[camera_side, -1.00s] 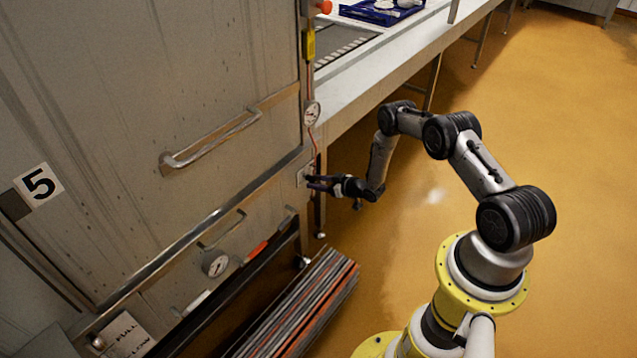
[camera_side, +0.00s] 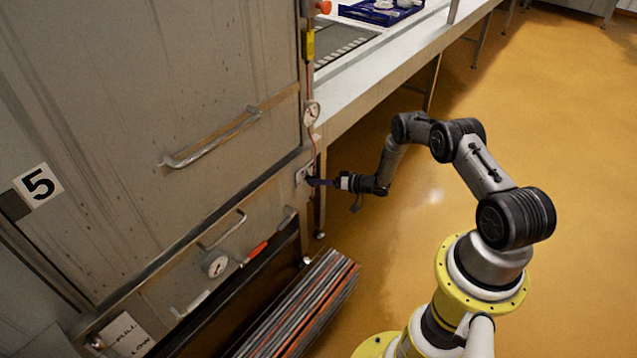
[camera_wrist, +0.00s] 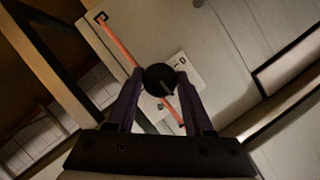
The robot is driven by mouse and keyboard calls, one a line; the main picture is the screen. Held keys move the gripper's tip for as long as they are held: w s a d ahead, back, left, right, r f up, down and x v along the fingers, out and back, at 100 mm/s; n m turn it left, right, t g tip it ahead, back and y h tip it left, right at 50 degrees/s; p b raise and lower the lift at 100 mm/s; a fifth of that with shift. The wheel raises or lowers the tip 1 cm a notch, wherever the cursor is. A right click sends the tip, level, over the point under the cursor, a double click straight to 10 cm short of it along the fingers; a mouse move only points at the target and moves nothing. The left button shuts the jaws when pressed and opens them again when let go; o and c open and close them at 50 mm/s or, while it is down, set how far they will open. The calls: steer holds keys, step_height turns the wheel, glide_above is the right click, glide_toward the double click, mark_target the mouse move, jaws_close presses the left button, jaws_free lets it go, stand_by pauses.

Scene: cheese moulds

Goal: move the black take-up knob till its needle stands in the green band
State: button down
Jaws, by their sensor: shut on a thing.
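The black take-up knob (camera_wrist: 160,79) is round and sits on a small white plate (camera_wrist: 186,72) in the wrist view. A pale pointer line on its face points down and to the right. A small green mark (camera_wrist: 160,107) shows on the plate just below the knob, left of where the line points. My gripper (camera_wrist: 160,82) has one finger on each side of the knob and is shut on it. In the side view my gripper (camera_side: 316,182) reaches the plate (camera_side: 303,173) at the cabinet's right edge; the knob is too small to make out there.
A red line (camera_wrist: 118,45) runs behind the knob. A round gauge (camera_side: 312,113) sits above it in the side view, another gauge (camera_side: 215,264) lower left. A long handle (camera_side: 212,138) sticks out. A conveyor with a blue crate (camera_side: 350,11) stands behind. Open floor lies right.

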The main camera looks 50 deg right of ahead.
steer(key=shift+m, duration=0.3)
stand_by(0.4)
steer(key=shift+c, duration=1.5)
jaws_free()
steer(key=v, duration=1.3)
steer(key=shift+s+d, duration=0.25)
steer(key=shift+s, duration=0.1)
